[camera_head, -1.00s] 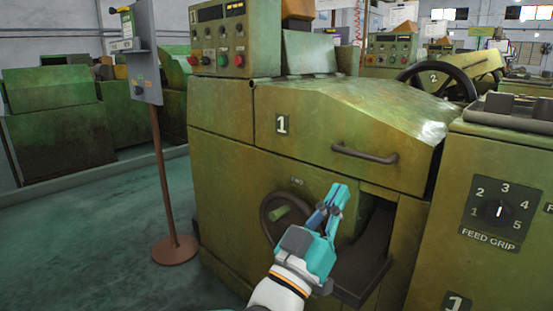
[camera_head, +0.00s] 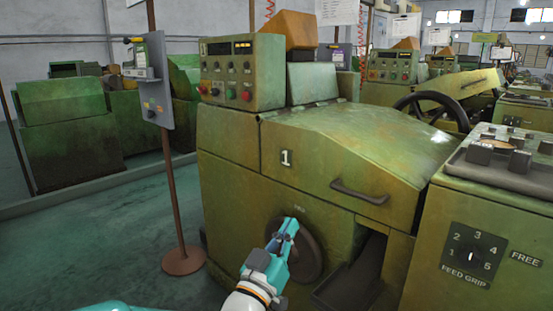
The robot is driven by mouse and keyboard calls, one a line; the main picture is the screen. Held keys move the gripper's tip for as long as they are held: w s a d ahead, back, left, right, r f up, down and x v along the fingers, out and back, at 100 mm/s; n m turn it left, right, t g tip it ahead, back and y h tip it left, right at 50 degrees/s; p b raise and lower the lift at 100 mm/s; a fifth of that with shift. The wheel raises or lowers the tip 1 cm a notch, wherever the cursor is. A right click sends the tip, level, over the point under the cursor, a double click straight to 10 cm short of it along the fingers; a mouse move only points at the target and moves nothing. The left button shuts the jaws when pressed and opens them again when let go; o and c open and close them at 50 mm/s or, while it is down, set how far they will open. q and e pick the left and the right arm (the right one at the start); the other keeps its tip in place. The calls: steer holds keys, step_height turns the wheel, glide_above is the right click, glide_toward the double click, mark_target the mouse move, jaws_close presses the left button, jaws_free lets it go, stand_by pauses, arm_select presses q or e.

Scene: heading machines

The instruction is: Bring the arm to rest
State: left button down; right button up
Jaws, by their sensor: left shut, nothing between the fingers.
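My left gripper (camera_head: 288,229), teal with grey parts, is in the lower middle of the head view. Its fingers are shut with nothing between them and point up and away. It overlaps the dark handwheel (camera_head: 309,253) on the front of the green machine marked 1 (camera_head: 331,184) in the picture. I cannot tell whether it touches the wheel. My right gripper is not in view.
A dark open chute (camera_head: 349,284) lies right of the wheel. A feed grip cabinet (camera_head: 472,221) with a dial stands at the right. A post with a grey panel (camera_head: 154,82) stands at the left. Open floor (camera_head: 111,227) lies at the left.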

arm_select(q)
steer(key=w+a+f+n+g+y+p, duration=0.2)
steer(key=a+f+n+g+y+p, duration=0.25)
steer(key=a+p, duration=0.6)
steer(key=s+a+f+g+y+p, duration=0.2)
steer(key=s+a+f+g+p, duration=0.2)
steer(key=s+f+p, duration=0.45)
steer(key=s+f+g+p, duration=0.3)
steer(key=s+f+g, duration=0.1)
steer(key=s, duration=0.7)
steer(key=s+f+n+g+p, duration=0.1)
steer(key=s+f+g+p, duration=0.2)
steer(key=s, duration=0.9)
steer(key=f+g, duration=0.2)
steer(key=g, duration=0.1)
steer(key=shift+s+p, duration=0.15)
steer(key=shift+p, duration=0.25)
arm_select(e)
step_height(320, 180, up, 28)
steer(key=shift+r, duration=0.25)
